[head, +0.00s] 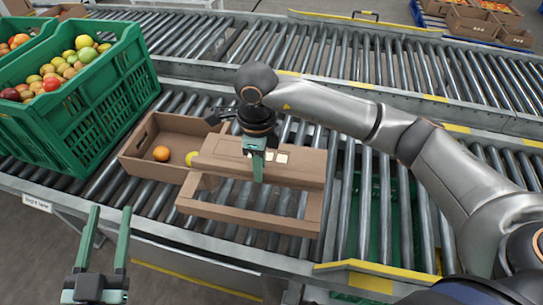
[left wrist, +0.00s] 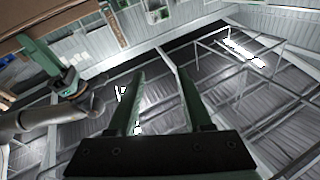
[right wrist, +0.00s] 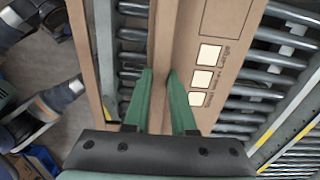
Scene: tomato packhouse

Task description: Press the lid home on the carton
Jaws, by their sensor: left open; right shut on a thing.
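The carton (head: 148,172) is an open brown cardboard box on the rollers, with a few tomatoes inside, orange and yellow. The brown lid (head: 306,174) has pale label squares and an opening through which rollers show. It overlaps the carton's right side in the head view, with most of it out to the right over the rollers. My right gripper (head: 258,176) is shut on the lid's panel edge; the right wrist view shows the panel (right wrist: 203,28) between its fingertips (right wrist: 160,76). My left gripper (head: 110,209) is open and empty in front of the conveyor; its fingers (left wrist: 162,78) point upwards.
A green crate (head: 128,75) full of tomatoes stands left of the carton, close to it. A second roller conveyor (head: 330,50) runs behind. Rollers right of the lid are bare, with something green below them. Yellow-marked rails (head: 372,282) edge the conveyor at the front right.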

